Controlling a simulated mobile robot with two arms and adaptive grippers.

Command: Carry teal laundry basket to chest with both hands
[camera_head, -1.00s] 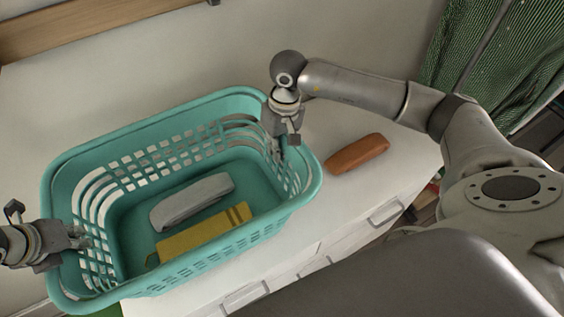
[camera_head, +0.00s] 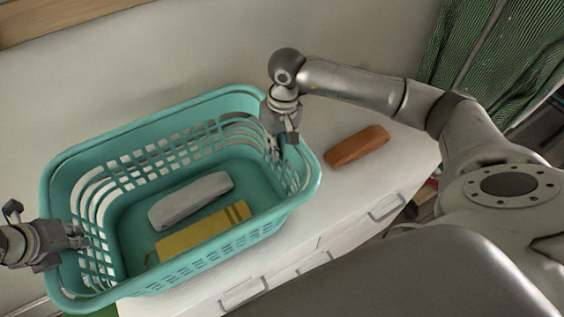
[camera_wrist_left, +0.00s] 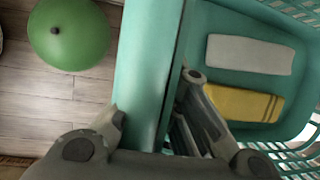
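The teal laundry basket (camera_head: 205,245) is over the left part of the white chest (camera_head: 345,195), slightly tilted in the picture; I cannot tell whether it touches the top. It holds a grey folded cloth (camera_head: 190,199) and a yellow folded cloth (camera_head: 203,233). My left gripper (camera_head: 78,240) is shut on the basket's left end, one finger on each side of the wall. It also shows in the left wrist view (camera_wrist_left: 150,110), with the teal rim between its fingers. My right gripper (camera_head: 284,140) is shut on the right end from above; its fingertips are partly hidden.
An orange-brown object (camera_head: 357,145) lies on the chest top just right of the basket. A wall stands behind the chest, and a green curtain (camera_head: 480,60) hangs at the right. A green ball-like object (camera_wrist_left: 68,35) is on the wooden floor below the basket's left end.

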